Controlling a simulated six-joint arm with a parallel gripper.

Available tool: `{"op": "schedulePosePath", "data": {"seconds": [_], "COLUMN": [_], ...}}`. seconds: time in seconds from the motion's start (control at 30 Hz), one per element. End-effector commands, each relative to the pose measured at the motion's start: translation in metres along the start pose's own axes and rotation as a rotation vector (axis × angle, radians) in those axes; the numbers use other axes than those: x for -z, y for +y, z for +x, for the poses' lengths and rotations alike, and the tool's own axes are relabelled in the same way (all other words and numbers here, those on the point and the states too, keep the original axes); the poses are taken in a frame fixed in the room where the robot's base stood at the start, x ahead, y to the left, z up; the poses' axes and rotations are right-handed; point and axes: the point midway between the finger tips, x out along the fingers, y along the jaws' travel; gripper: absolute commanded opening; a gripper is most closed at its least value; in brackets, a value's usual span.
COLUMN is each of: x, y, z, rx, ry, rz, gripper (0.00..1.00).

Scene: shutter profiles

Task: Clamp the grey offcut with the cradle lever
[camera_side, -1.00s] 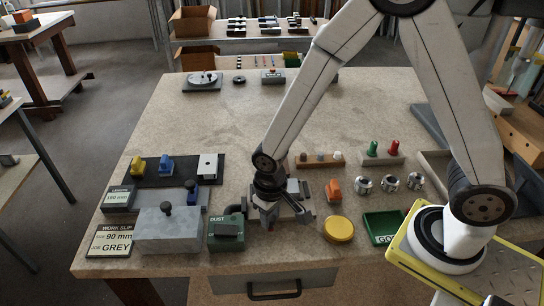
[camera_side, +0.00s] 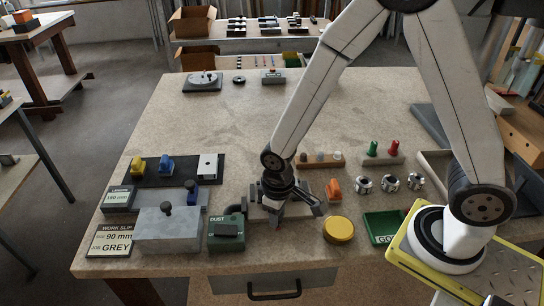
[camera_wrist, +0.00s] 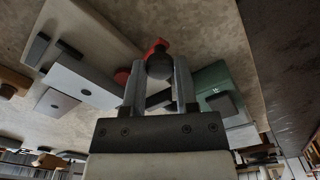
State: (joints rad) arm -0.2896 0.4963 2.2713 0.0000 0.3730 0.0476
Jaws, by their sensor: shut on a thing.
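My gripper (camera_wrist: 160,75) is closed around a dark round knob (camera_wrist: 160,66) with a red part beside it, which I take to be the cradle lever's end. In the side view my gripper (camera_side: 275,215) is low over the cradle (camera_side: 265,211), near the front of the bench, and hides much of it. In the wrist view the cradle's pale plate (camera_wrist: 95,27) lies behind the fingers, with pale blocks and dark bars on the left. I cannot tell for certain which grey piece is the offcut, or whether the lever presses on it.
The green DUST box (camera_side: 227,232) stands close to the left of my gripper, beside a grey block (camera_side: 168,230). To the right are a yellow round lid (camera_side: 339,229), an orange piece (camera_side: 333,190) and a green tray (camera_side: 384,226). The bench middle is clear.

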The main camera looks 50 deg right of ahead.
Motion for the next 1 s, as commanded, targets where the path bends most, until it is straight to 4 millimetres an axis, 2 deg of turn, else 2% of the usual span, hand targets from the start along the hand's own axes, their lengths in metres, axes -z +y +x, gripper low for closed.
{"op": "schedulePosePath", "data": {"seconds": [0.4, 1.0], "x": [-0.015, -0.02], "y": [0.02, 0.055], "z": [0.0, 0.0], "rx": [0.001, 0.002], "ry": [-0.003, -0.003], "rz": [-0.363, -0.886], "gripper": [0.0, 0.0]}}
